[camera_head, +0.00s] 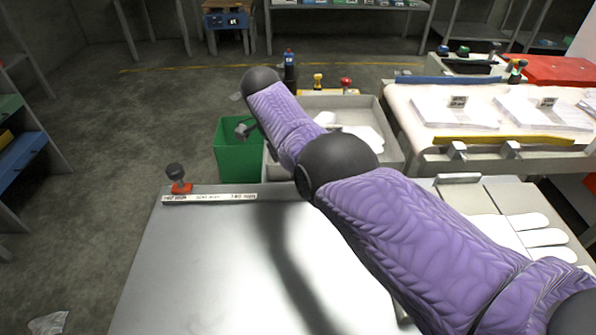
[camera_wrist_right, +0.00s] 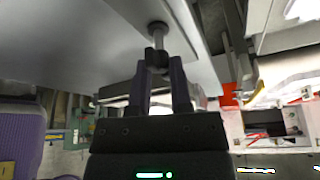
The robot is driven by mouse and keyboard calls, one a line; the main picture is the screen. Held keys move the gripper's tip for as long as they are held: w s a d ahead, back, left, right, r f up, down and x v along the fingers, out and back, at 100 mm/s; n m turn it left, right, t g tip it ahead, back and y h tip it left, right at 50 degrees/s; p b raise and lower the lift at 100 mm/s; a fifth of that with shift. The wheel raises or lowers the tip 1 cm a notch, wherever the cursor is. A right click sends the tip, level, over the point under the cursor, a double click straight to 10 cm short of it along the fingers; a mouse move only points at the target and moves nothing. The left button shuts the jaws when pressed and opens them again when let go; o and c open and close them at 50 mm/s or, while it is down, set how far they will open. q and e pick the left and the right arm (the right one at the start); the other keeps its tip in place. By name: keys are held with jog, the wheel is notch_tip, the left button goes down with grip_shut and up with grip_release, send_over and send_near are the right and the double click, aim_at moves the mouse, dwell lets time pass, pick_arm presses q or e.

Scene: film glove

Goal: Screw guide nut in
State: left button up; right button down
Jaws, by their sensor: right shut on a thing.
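My right gripper (camera_wrist_right: 158,72) is shut on a dark nut (camera_wrist_right: 156,58) in the right wrist view. The nut sits at the end of a pale metal bolt (camera_wrist_right: 158,37), which stands out from a flat grey panel (camera_wrist_right: 90,40). How far the nut is threaded on cannot be told. In the head view my purple-sleeved right arm reaches past the far edge of the metal table (camera_head: 200,260), and its gripper is largely hidden behind the arm. A black knob on a red base (camera_head: 178,180) stands at the left end of the labelled guide strip (camera_head: 215,196). My left gripper is not in view.
A green bin (camera_head: 238,150) and a grey tray with white pieces (camera_head: 375,110) stand beyond the table. A bench with paper stacks (camera_head: 455,112) and white glove shapes (camera_head: 510,232) are at the right. The tabletop is largely clear. Open floor lies left.

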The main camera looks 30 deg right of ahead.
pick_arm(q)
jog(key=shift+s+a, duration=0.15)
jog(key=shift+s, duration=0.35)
pick_arm(e)
jog(key=shift+d+r, duration=0.1)
jog(key=c, duration=0.6)
grip_release()
jog(key=shift+o, duration=0.2)
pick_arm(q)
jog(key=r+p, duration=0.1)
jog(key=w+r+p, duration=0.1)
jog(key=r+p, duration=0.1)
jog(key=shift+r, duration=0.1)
pick_arm(e)
notch_tip(320, 180, up, 10)
